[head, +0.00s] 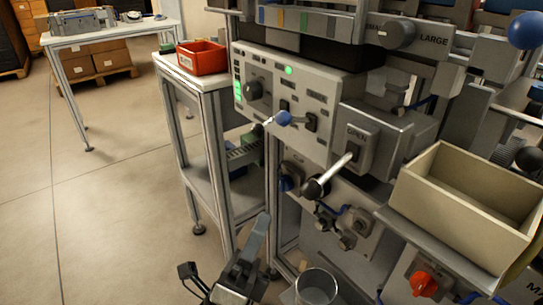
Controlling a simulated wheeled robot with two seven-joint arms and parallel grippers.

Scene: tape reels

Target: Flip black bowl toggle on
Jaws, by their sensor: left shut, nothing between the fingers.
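The grey control panel (318,92) faces me in the middle of the head view, with a green light, a dark knob and small dark labels too small to read. A small black toggle (311,122) sits at its lower right, beside a lever with a blue ball (283,118). I cannot tell for sure that this is the bowl toggle, nor its position. My left gripper (262,222) is at the bottom centre, below and apart from the panel. Its fingers are shut and empty. My right gripper is not in view.
A beige bin (468,197) stands at the right, and a metal cup (316,288) at the bottom. A red bin (202,57) sits on the side table (190,76). The floor at left is clear.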

